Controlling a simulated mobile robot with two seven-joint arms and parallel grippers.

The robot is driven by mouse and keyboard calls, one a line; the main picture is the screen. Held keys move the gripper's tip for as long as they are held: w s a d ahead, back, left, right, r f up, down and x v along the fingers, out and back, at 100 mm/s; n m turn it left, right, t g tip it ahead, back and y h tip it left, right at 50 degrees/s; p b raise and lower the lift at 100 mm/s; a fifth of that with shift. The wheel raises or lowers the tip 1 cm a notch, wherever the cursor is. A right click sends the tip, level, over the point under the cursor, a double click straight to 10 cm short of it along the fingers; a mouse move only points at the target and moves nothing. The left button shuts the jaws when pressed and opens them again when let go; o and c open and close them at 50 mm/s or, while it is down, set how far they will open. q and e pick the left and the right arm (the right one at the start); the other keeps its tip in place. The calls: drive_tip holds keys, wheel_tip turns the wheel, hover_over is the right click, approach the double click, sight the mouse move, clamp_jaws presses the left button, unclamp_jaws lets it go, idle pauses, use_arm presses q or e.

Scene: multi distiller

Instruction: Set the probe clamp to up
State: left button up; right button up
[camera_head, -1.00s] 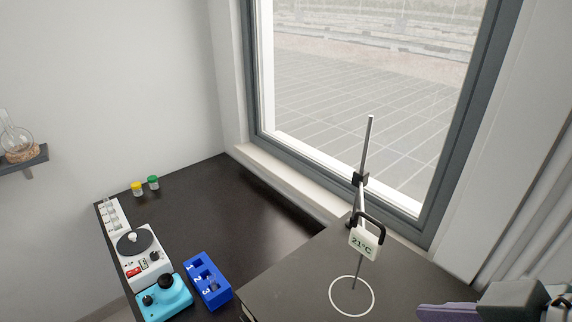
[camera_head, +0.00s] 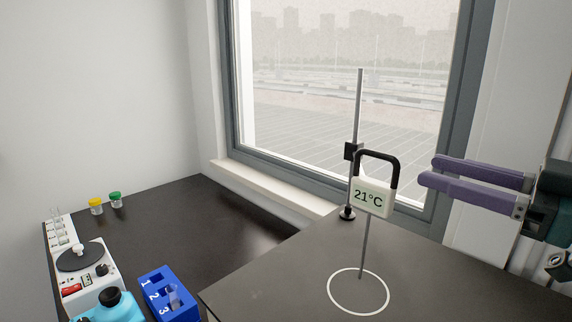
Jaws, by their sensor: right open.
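The probe clamp (camera_head: 352,151) is a small black block on a thin upright metal rod (camera_head: 359,105) in the middle right of the head view. A thin probe (camera_head: 364,245) points down from the box to a white ring (camera_head: 358,291) on the dark bench top. My right gripper (camera_head: 426,170) is open and empty, with two purple fingers pointing left. It is right of the handle and apart from it. My left gripper is not in view.
A blue numbered rack (camera_head: 170,298), a white hotplate-like device (camera_head: 85,270) and a cyan device (camera_head: 112,308) stand at lower left. Yellow-lidded (camera_head: 96,206) and green-lidded (camera_head: 115,200) jars stand farther back. The window sill (camera_head: 270,188) borders the bench behind.

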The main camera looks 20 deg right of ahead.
sight(382, 156)
drive_tip(key=b+x, duration=0.1)
drive_tip(key=x, duration=0.5)
drive_tip(key=shift+w+a+b, duration=0.1)
drive_tip(key=shift+w+b, duration=0.1)
drive_tip(key=shift+b, duration=0.1)
drive_tip(key=shift+x, duration=1.25)
clamp_jaws()
